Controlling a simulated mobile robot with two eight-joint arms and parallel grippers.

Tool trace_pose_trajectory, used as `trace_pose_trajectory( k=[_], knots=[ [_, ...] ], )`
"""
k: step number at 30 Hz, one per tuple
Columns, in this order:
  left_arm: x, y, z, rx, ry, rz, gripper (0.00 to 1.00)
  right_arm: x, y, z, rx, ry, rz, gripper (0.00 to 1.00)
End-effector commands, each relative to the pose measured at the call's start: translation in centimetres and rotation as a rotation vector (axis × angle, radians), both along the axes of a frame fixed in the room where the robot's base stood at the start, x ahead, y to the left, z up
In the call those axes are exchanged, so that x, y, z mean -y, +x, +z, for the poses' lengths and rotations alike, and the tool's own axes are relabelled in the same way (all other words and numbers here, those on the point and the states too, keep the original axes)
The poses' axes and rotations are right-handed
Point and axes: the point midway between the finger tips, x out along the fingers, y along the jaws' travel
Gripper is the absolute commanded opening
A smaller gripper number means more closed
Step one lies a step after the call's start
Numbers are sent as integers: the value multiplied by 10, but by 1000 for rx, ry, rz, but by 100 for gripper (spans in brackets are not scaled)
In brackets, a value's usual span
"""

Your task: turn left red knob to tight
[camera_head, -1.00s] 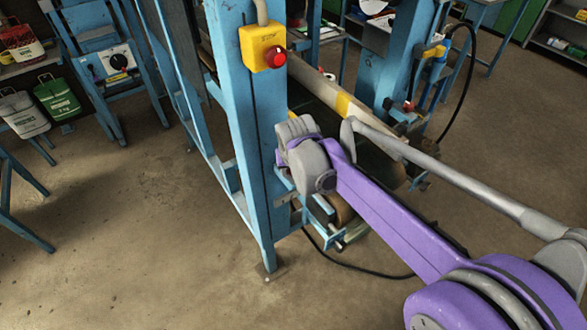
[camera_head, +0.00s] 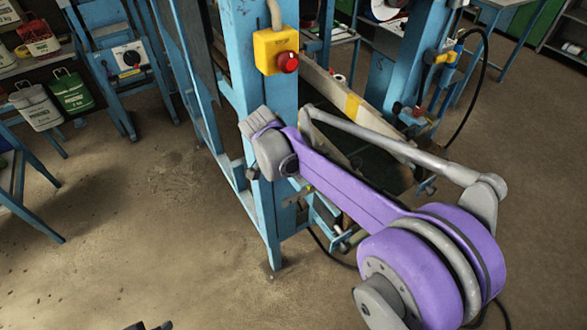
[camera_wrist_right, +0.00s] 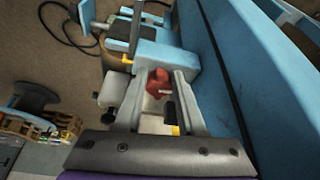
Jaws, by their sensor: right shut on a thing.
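The red knob (camera_wrist_right: 158,82) shows in the right wrist view between the two grey fingers of my right gripper (camera_wrist_right: 160,100). The gripper is shut on it, though the exact contact is hard to see. In the head view my right wrist is in front of the blue machine post (camera_head: 266,220), below the yellow box. The knob and right fingertips are hidden there. Small dark tips at the bottom edge of the head view may be my left gripper (camera_head: 150,326); they are mostly cut off.
A yellow box (camera_head: 268,50) with a red button (camera_head: 287,62) is on the post above my right wrist. A black cable runs over the floor under the machine. A blue frame with a black dial (camera_head: 131,58) stands at the left. The floor at left is open.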

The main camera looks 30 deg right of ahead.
Motion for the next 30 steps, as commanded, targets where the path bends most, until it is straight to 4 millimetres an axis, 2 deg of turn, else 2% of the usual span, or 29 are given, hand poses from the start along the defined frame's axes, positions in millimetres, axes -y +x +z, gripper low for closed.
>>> trace_pose_trajectory(
  k=[12, 29, 30],
  knots=[
    [0, 1, 4, 2, 0, 0, 50, 0, 6, 1, 2, -2, -187, 0],
    [0, 1, 5, 2, 0, 0, 50, 1, 6, 0, 2, -3, -213, 0],
    [0, 1, 5, 2, 0, 0, 50, 1, 6, 0, 2, -3, -213, 46]
  ],
)
